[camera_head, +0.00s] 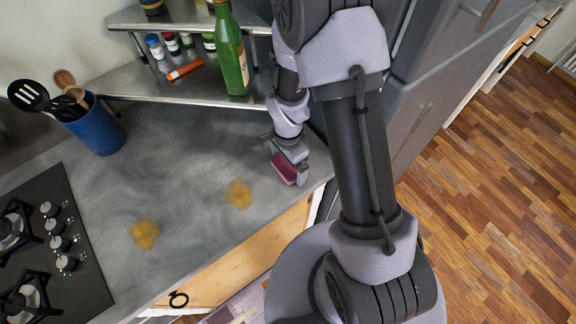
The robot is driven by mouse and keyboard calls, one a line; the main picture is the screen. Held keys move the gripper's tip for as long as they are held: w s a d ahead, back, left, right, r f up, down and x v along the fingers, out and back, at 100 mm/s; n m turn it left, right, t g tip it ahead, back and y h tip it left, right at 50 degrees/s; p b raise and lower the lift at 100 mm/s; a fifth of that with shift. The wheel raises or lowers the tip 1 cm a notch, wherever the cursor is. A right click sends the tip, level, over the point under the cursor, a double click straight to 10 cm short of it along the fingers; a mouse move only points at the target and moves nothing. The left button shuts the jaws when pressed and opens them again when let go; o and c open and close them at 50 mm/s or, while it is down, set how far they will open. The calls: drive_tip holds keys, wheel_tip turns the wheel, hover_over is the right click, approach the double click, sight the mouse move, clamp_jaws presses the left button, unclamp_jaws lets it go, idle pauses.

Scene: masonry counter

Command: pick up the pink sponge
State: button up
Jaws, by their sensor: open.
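The pink sponge (283,169) is near the counter's right end, close to the front edge. My gripper (289,157) is right at the sponge, and its fingers partly cover the sponge's upper right part. The gripper is open. From this view I cannot tell whether the fingers touch the sponge or whether the sponge lies flat on the counter. My arm comes down from the upper right and hides part of the counter's right end.
The grey counter (180,190) has two yellow-brown stains (238,194). A steel shelf (180,88) holds a green bottle (231,55) and small jars behind the gripper. A blue utensil holder (97,128) and a black stove (50,235) are left. The counter's middle is clear.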

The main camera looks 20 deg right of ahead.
drive_tip(key=c, duration=1.1)
drive_tip(key=shift+c, duration=0.2)
drive_tip(key=shift+r, duration=0.6)
wheel_tip(320, 180, up, 3)
drive_tip(key=shift+f+p, duration=0.15)
drive_tip(key=shift+p, duration=0.4)
drive_tip(key=s, duration=0.2)
drive_tip(key=s+d, duration=0.1)
drive_tip(key=s, duration=0.2)
drive_tip(key=s+d, duration=0.1)
drive_tip(key=s, duration=0.1)
drive_tip(key=shift+s+r, duration=0.2)
drive_tip(key=shift+s, duration=0.1)
drive_tip(key=s+d+p, duration=0.2)
drive_tip(key=s+p, duration=0.6)
drive_tip(key=p, duration=0.6)
drive_tip(key=shift+r, duration=0.35)
